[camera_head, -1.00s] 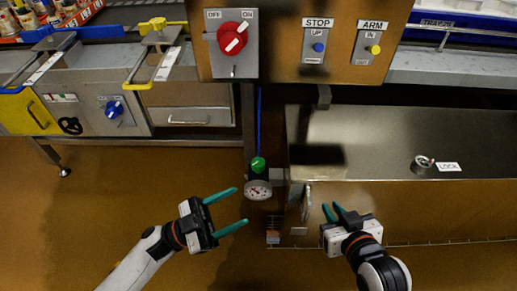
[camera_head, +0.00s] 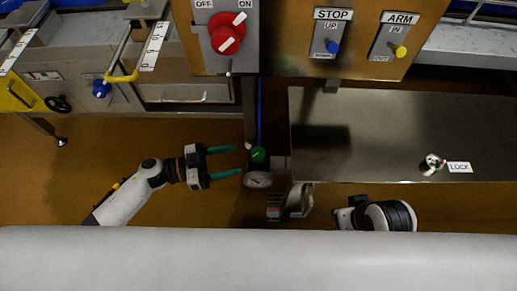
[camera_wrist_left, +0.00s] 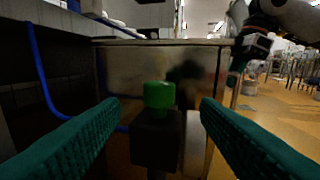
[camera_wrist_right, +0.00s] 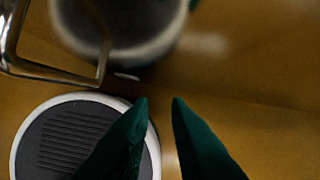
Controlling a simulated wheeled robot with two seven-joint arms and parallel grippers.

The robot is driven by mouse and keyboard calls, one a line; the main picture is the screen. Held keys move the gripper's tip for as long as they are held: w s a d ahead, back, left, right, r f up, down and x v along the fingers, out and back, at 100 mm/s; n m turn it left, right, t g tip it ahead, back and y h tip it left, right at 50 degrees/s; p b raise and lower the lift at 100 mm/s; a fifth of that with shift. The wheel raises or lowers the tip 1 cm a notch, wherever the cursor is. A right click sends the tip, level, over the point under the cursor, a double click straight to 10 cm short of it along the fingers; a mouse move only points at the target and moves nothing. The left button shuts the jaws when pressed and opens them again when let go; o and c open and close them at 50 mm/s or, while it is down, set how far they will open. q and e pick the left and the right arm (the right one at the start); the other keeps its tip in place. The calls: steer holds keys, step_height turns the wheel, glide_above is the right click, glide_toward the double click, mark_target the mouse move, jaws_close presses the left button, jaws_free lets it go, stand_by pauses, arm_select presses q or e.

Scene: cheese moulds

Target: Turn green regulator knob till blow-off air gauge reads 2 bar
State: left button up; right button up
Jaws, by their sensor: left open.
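The green regulator knob (camera_head: 258,154) sits on a dark regulator body below the panel post, with a blue hose behind it.
A steel cabinet (camera_head: 400,125) stands right of the regulator. A switch panel with a red knob (camera_head: 227,34) hangs above. The right wrist view shows a grey ribbed disc (camera_wrist_right: 75,140) and a metal handle (camera_wrist_right: 50,70). Floor is clear left of the regulator.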

mark_target(258, 153)
arm_select(q)
steer(key=x, duration=0.8)
steer(key=shift+d+b, duration=0.15)
steer(key=shift+b, duration=0.2)
steer(key=c, duration=1)
